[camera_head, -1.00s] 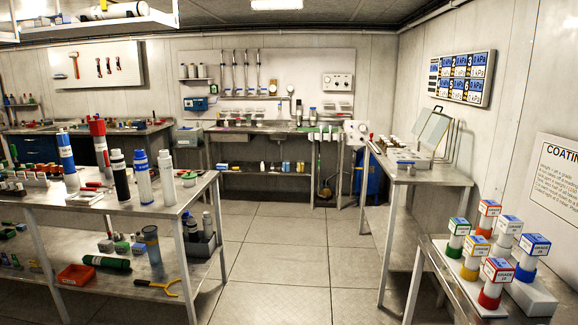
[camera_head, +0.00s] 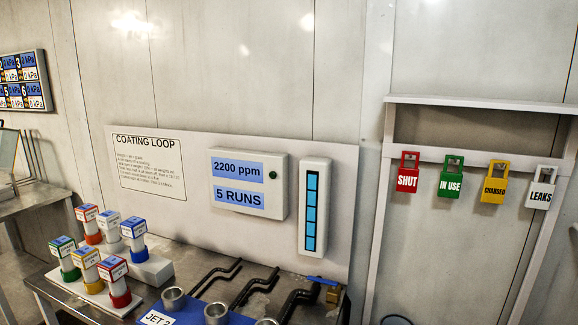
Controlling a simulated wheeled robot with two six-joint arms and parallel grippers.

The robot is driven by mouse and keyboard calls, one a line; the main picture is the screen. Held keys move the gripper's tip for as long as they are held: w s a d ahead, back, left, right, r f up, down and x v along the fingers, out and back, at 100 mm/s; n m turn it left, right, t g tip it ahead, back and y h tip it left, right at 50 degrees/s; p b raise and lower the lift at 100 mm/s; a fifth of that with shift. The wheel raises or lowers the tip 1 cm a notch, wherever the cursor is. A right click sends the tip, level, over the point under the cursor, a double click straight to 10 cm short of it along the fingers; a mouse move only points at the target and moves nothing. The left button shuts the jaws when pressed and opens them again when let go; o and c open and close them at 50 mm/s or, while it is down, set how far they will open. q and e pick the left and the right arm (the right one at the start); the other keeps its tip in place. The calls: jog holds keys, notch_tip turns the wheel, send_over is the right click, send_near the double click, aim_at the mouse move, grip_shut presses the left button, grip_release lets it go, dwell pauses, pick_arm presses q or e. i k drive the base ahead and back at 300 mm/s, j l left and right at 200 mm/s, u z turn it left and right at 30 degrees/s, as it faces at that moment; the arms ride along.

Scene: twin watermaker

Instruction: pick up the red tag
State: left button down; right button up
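The red tag (camera_head: 408,172) hangs on the white rack on the right side of the head view. Neither of my grippers shows in the head view.
A "2200 ppm" display box (camera_head: 246,214) and a blue level gauge (camera_head: 313,205) are on the wall panel.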

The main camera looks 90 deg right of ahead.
aim_at(407, 178)
jog(key=z, duration=3.5)
